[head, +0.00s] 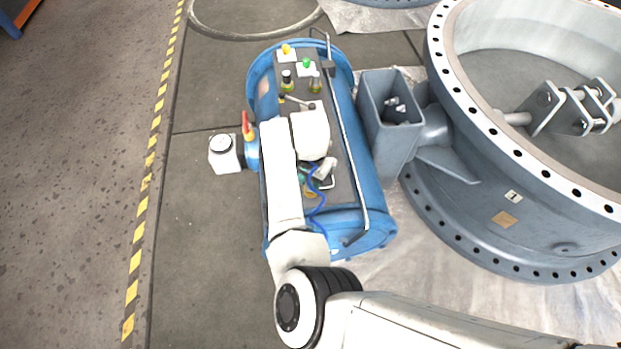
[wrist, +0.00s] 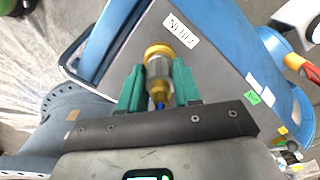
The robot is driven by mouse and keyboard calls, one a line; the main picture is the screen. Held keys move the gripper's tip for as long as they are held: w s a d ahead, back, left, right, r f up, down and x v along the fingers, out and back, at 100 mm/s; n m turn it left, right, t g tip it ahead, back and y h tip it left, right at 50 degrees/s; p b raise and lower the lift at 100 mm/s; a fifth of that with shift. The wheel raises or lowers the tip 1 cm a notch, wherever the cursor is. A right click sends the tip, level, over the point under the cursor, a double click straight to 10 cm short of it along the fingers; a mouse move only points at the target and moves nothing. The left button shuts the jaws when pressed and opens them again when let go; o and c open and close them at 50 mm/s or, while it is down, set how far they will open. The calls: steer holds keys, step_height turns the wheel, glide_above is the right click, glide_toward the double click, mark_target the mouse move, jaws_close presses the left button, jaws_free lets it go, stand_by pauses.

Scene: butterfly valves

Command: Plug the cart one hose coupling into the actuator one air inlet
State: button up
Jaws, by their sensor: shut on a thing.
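In the wrist view my gripper (wrist: 159,85) has its green fingers shut on the brass hose coupling (wrist: 158,54). The coupling points away from the palm, over the cart's grey top plate. In the head view my gripper (head: 322,176) is above the near end of the blue tank cart (head: 377,205), with the blue hose (head: 318,206) curling beside it. The coupling is too small to make out clearly there.
A large grey flanged valve body (head: 470,222) with an open square housing (head: 391,120) stands right of the cart. A gauge box (head: 222,150) and red lever (head: 246,124) stick out at the cart's left. Floor left of it is clear up to a yellow-black stripe (head: 146,185).

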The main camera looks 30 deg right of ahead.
steer(key=shift+f, duration=0.15)
steer(key=o, duration=1.6)
steer(key=shift+r+p, duration=3.8)
